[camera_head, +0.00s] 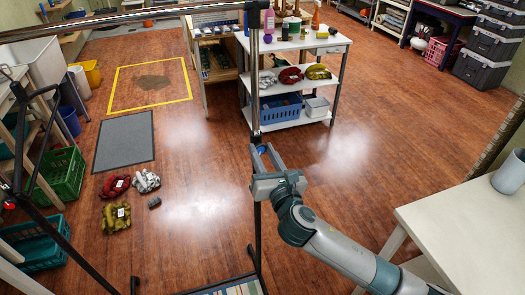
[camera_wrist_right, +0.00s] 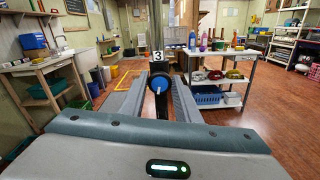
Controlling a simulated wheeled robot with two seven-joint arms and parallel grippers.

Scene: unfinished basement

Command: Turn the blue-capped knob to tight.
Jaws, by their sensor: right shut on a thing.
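The blue-capped knob (camera_wrist_right: 159,84) shows in the wrist view, a blue round cap on a black body that extends downward. It sits on a dark upright pole (camera_head: 254,75), below a small label with a 3 (camera_wrist_right: 159,57). In the head view only a bit of the blue cap (camera_head: 260,149) shows, between my right gripper's fingers. My right gripper (camera_head: 263,153) is shut on the knob, one finger on each side (camera_wrist_right: 158,95). My left gripper is in neither view. No tight marking can be made out.
The pole belongs to a tall metal frame with a top bar (camera_head: 120,18). Behind it stands a white shelf table (camera_head: 330,42) with bottles and a blue basket (camera_head: 281,108). A pale table (camera_head: 450,225) with a grey cup (camera_head: 510,173) is at right. Bundles (camera_head: 116,217) lie on the floor.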

